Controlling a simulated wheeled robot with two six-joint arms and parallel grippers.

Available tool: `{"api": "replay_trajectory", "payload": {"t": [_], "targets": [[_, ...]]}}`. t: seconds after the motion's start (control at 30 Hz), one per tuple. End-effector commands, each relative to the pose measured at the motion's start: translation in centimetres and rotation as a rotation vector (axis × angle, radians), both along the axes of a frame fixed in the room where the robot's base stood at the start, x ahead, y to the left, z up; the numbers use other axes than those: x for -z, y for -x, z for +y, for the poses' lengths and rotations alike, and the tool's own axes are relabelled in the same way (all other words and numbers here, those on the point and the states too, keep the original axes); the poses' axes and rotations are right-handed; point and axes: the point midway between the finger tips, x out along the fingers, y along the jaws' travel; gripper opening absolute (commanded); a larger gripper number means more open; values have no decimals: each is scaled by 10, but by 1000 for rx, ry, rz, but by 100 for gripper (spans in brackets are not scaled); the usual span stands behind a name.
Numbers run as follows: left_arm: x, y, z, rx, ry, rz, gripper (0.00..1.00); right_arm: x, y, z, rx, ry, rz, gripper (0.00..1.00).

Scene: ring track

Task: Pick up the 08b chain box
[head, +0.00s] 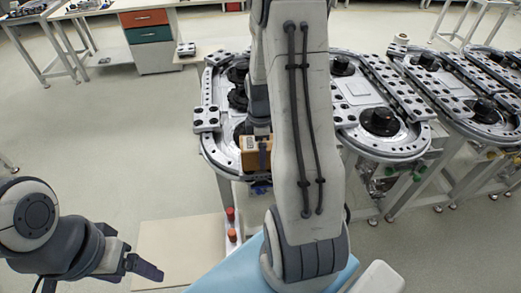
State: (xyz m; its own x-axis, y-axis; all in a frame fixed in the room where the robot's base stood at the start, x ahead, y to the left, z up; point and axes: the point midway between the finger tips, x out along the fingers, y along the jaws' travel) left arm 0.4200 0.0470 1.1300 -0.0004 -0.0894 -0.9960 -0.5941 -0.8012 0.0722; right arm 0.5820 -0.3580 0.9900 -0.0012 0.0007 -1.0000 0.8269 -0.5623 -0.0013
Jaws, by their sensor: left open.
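A small orange-brown box (248,153) sits at the near edge of the ring track (212,150), left of my large arm in the middle of the head view. Its label is too small to read, so I cannot tell if it is the 08b chain box. My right gripper (262,150) is at the box, with a dark finger in front of its face. The arm hides the rest, so I cannot tell whether it grips the box. My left gripper (146,268) is open and empty at lower left, well away from the track.
More ring tracks (380,125) with black round hubs stand to the right. Orange-red buttons (231,225) are below the near track edge. A workbench with an orange and a teal drawer (148,35) stands at the back left. The floor at left is clear.

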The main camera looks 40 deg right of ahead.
Motion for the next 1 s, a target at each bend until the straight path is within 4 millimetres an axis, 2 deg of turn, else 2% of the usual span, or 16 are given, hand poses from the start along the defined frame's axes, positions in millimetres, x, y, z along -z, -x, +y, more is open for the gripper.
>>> {"api": "replay_trajectory", "payload": {"t": [0.13, 0.4, 0.67, 1.0], "targets": [[-3, 0, 0, 0, 0, 0, 79, 16, 1, 1, 0, -2, 2, 100], [-3, 0, 0, 0, 0, 0, 79, 19, 0, 0, 1, 1, -2, 100], [-3, 0, 0, 0, 0, 0, 79, 19, 0, 0, 1, 1, -1, 1], [-3, 0, 0, 0, 0, 0, 79, 16, -1, 0, 1, 2, -5, 0]]}}
